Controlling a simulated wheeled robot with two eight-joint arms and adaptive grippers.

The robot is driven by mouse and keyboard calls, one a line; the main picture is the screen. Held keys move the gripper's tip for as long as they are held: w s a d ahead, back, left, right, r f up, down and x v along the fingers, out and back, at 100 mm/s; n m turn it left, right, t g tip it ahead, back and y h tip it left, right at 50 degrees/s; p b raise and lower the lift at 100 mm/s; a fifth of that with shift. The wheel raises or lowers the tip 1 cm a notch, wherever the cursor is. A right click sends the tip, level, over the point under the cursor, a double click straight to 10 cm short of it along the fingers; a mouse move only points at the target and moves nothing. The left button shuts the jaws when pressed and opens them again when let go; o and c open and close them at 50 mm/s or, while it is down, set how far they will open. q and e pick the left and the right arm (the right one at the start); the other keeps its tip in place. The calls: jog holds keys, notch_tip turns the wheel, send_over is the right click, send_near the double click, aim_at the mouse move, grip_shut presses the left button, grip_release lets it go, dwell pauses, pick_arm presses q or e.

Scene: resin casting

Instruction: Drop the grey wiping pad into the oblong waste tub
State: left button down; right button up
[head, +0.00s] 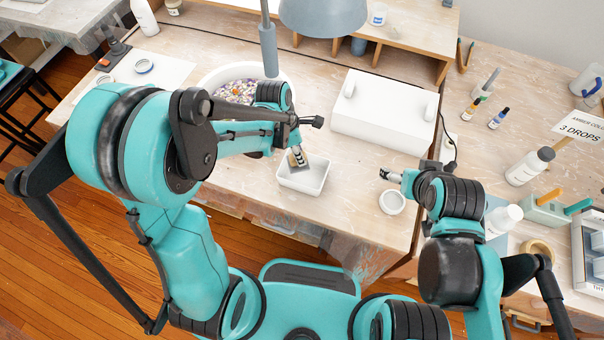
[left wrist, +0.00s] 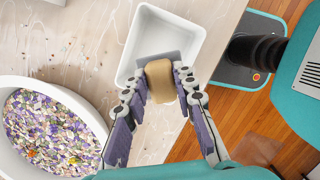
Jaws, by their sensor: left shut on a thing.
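The oblong waste tub (head: 303,186) is a small white open box on the bench, in front of the white case; it also shows in the left wrist view (left wrist: 188,27). My left gripper (head: 298,158) is over the tub. In the left wrist view its fingers (left wrist: 160,84) are shut on a block with a tan face and a grey layer behind it, which I take as the wiping pad (left wrist: 159,80). The pad overlaps the tub's near end in that view; I cannot tell its exact height. My right gripper (head: 387,175) is above a small white cup; its jaw opening is unclear.
A round white tub (head: 204,83) of coloured chips stands to the left of the oblong tub. A white case (head: 385,108) stands behind it, with a lamp (head: 322,15) overhead. The small white cup (head: 392,203) and several bottles are at right.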

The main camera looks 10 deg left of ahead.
pick_arm(q)
jog(key=shift+d, duration=0.15)
pick_arm(e)
jog(key=shift+d, duration=0.15)
pick_arm(q)
jog(key=c, duration=1.1)
grip_release()
jog(key=shift+c, duration=0.2)
